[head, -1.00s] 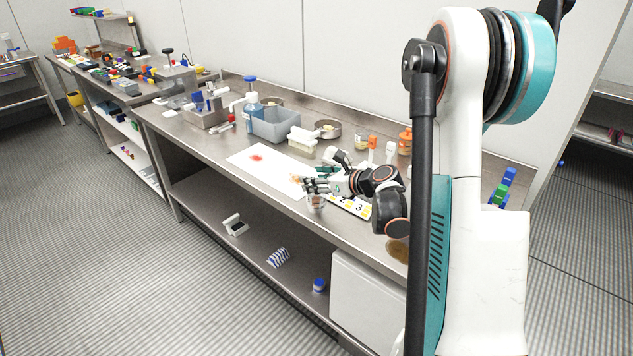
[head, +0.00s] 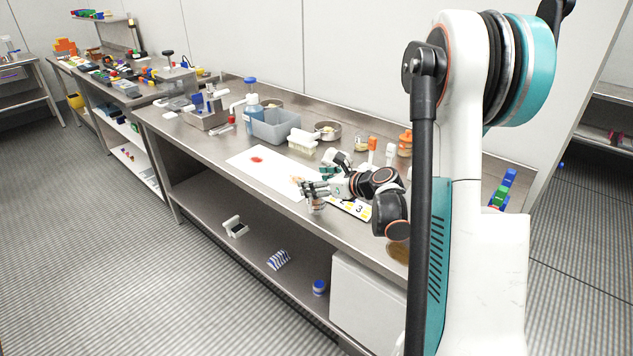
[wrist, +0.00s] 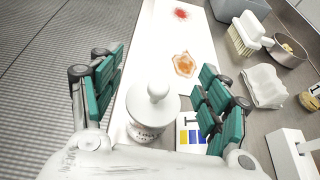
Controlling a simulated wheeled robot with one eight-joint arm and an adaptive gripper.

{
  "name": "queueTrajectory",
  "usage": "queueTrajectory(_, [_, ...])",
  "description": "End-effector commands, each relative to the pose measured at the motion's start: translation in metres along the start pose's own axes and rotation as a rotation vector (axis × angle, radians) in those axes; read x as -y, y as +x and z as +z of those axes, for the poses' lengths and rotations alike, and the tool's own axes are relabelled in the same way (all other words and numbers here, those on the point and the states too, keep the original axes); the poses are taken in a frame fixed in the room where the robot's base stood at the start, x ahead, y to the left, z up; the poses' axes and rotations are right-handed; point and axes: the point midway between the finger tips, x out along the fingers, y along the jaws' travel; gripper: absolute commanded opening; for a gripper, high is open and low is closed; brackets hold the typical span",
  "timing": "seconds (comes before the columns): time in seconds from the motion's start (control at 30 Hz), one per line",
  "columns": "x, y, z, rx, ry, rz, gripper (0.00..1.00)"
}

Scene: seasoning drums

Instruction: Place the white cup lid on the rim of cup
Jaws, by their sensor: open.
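The white cup lid (wrist: 152,104), with a round knob, is in the middle of the wrist view. The cup (wrist: 147,133) shows below it, with dark lettering on its side. The lid covers the cup's top from this angle; I cannot tell if it sits evenly on the rim. My gripper (wrist: 161,62) is open, its green-padded fingers apart on either side of the lid with gaps to it. In the head view my gripper (head: 310,188) is just above the cup (head: 316,205) near the counter's front edge; the lid is not clear there.
A white sheet (wrist: 165,35) with red and orange stains lies beyond the cup. A numbered card (wrist: 190,137) lies beside it. The floor (wrist: 50,45) drops away at left.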

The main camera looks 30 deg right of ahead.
Motion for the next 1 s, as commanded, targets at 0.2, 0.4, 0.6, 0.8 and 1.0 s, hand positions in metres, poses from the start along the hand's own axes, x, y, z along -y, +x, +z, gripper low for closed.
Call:
queueTrajectory(0.2, [0.001,-0.034,0.006,0.0,0.002,-0.004,0.7])
queueTrajectory(0.4, [0.001,-0.078,0.005,0.0,0.003,-0.004,0.7])
queueTrajectory(0.6, [0.001,-0.108,0.005,-0.001,0.001,-0.002,0.7])
queueTrajectory(0.8, [0.0,-0.121,0.004,0.0,0.0,0.0,0.7])
queueTrajectory(1.0, [0.0,-0.122,0.004,0.0,0.0,0.001,0.7])
